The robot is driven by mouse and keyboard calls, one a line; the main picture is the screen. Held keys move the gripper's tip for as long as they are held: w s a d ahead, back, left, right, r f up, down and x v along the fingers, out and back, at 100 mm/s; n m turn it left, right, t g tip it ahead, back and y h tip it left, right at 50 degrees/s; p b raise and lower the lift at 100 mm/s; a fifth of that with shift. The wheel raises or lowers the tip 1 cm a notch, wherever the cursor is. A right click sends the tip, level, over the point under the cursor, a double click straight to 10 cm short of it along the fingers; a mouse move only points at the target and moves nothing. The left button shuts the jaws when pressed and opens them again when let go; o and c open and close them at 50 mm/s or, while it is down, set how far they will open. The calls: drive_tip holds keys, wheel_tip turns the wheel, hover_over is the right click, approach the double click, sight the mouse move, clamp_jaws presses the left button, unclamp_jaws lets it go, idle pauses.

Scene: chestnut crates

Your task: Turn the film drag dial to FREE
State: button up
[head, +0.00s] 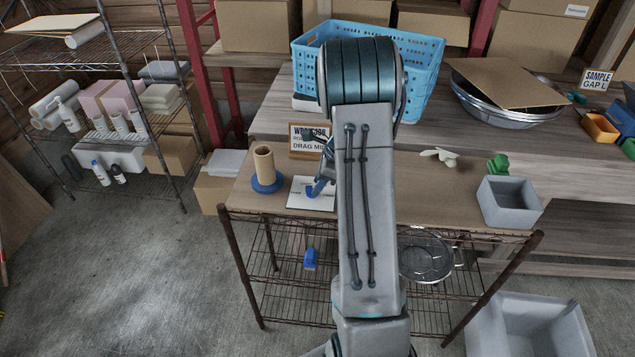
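A white panel (298,200) with small dark lettering lies on the brown tabletop, left of my arm. A blue part (312,190) on it looks like the dial's knob or pointer; its exact setting is too small to read. My gripper is mostly hidden behind my forearm; dark bluish parts (325,174) that look like it show over the panel's right side. I cannot tell whether they touch the blue part, or whether the fingers are open.
A cardboard roll (264,163) on a blue base (267,184) stands just left of the panel. A grey bin (509,205), a green object (498,164) and a pale object (440,155) are to the right. A blue crate (420,62) stands behind.

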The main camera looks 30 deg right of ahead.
drive_tip(key=shift+a+f, duration=0.15)
drive_tip(key=shift+f, duration=0.25)
drive_tip(key=shift+c, duration=0.3)
clamp_jaws()
drive_tip(key=shift+w, duration=0.1)
